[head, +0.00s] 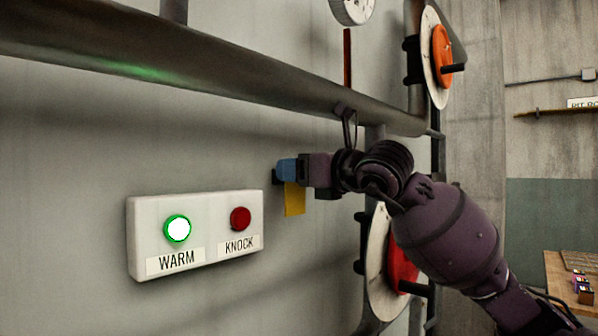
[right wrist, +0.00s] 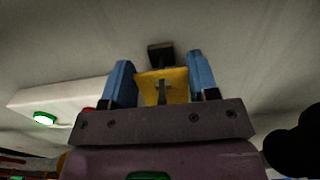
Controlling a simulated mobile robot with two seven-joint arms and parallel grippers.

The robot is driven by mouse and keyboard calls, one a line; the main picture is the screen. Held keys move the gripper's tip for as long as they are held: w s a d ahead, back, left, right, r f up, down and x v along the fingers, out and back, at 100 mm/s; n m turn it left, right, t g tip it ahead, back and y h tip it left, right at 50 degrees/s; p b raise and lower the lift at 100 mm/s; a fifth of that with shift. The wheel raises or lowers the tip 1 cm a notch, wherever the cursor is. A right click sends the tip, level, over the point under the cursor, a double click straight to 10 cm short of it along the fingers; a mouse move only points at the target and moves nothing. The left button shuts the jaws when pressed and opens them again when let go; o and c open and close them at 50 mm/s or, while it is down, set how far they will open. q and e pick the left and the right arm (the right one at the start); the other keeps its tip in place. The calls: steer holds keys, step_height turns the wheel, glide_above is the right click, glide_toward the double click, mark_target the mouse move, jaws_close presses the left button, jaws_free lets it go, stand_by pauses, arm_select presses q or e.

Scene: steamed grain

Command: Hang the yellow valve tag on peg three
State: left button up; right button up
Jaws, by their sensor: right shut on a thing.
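The yellow tag (head: 294,199) hangs below the blue fingertips of my right gripper (head: 287,170), near the grey wall and right of the white button box. In the right wrist view the yellow tag (right wrist: 163,86) sits between the two blue fingers of my right gripper (right wrist: 161,82), which is shut on it. A small dark block (right wrist: 160,52) on the wall lies just past the tag; its dark edge (head: 276,177) shows beside the fingertips in the head view. I cannot tell whether the tag touches it. I see no peg number. My left gripper is not in view.
A white box (head: 195,268) with a lit WARM button (head: 177,229) and a red KNOCK button (head: 240,218) is left of my gripper. A thick pipe (head: 225,80) runs above. Orange (head: 441,55) and red (head: 403,262) discs are on the right, the red one partly behind my arm.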

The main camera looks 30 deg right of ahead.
steer(key=shift+v, duration=1.8)
steer(key=shift+v, duration=3)
steer(key=shift+w+f, duration=0.1)
steer(key=shift+f, duration=0.05)
